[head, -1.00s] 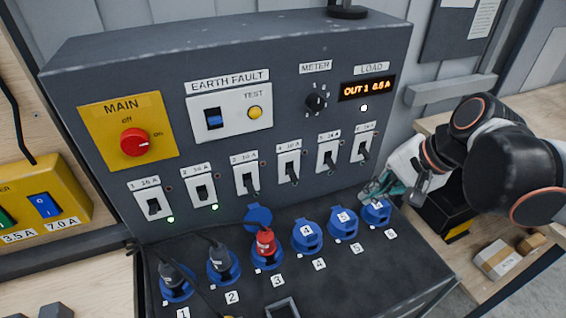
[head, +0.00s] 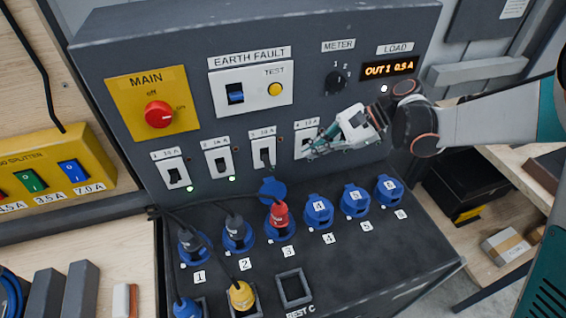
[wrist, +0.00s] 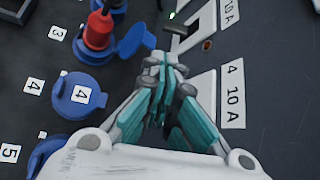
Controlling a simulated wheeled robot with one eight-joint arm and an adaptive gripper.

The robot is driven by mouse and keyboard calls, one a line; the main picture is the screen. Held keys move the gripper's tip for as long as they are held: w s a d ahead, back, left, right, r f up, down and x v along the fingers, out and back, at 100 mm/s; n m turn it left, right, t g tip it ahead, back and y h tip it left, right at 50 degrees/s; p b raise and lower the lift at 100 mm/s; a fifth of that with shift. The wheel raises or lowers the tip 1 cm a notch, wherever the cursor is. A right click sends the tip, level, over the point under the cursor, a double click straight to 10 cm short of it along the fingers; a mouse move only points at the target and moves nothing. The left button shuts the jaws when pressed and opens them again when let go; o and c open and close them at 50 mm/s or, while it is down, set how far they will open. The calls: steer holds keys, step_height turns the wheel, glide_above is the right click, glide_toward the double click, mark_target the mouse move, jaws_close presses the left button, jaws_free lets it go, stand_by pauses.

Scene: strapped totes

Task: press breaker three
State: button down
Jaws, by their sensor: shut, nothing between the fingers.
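Breaker three (head: 264,155) is a white plate with a dark toggle, third in the row on the grey panel. In the wrist view, breaker three (wrist: 183,32) is partly cut off at the top, just beyond my fingertips. My gripper (head: 312,152) is shut and empty, in front of breaker four (head: 301,146) and to the right of breaker three. In the wrist view, my gripper (wrist: 166,78) points toward breaker three's lower edge, seemingly without touching it. Breakers five and six are hidden behind my arm.
Breakers one (head: 173,173) and two (head: 218,160) have green lamps lit beside them. Below, a red plug (head: 279,215) stands in socket three under its raised blue lid (head: 272,190). Dark plugs fill sockets one and two. Sockets four (head: 319,210), five and six are closed.

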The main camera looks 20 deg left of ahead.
mark_target(267, 162)
stand_by(0.3)
steer(key=b+x, duration=0.2)
steer(key=x, duration=0.8)
steer(key=shift+a, duration=0.15)
